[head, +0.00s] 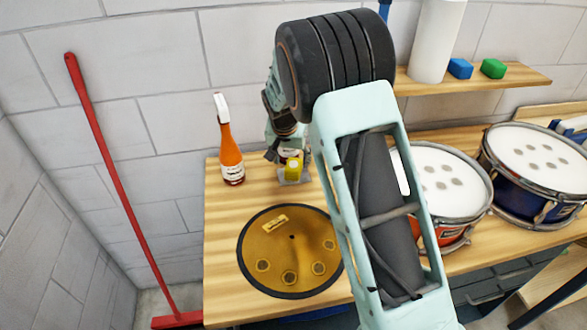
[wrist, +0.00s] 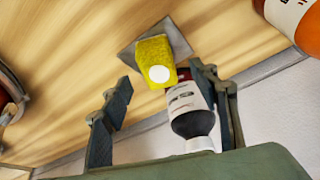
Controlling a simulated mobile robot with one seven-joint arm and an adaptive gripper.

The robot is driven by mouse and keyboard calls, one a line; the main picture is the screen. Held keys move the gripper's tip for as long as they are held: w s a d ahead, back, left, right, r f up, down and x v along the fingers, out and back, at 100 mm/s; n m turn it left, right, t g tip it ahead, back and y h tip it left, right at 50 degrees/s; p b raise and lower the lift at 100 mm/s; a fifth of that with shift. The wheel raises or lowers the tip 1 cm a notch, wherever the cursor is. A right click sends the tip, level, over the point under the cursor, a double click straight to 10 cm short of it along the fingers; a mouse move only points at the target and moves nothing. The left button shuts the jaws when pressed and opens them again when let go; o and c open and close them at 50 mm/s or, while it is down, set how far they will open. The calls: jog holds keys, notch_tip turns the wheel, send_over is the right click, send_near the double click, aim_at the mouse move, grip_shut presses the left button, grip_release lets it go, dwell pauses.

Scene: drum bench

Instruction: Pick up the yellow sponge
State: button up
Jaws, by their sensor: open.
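The yellow sponge (wrist: 153,58) stands on a small grey square plate (wrist: 178,38) on the wooden bench, with a white round spot on its near face. In the head view the sponge (head: 293,168) shows near the wall end of the bench, partly behind my arm. My gripper (wrist: 162,88) is open, and its two fingers are apart on either side of the sponge's lower end in the wrist view. The sponge appears beyond the fingertips, and I cannot tell that either finger touches it. My gripper (head: 281,155) is small and partly hidden in the head view.
A dark bottle with a white label (wrist: 190,108) stands close by the sponge, near the right finger. An orange spray bottle (head: 231,150) stands to the left. A golden cymbal-like disc (head: 290,240) lies in front. Drums (head: 445,190) stand at right. Blue (head: 460,68) and green (head: 493,68) sponges sit on the shelf.

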aim_at(293, 165)
jog(key=shift+p+x, duration=0.45)
jog(key=shift+x, duration=1.75)
jog(key=shift+d, duration=0.15)
jog(key=c, duration=1)
jog(key=shift+r, duration=0.15)
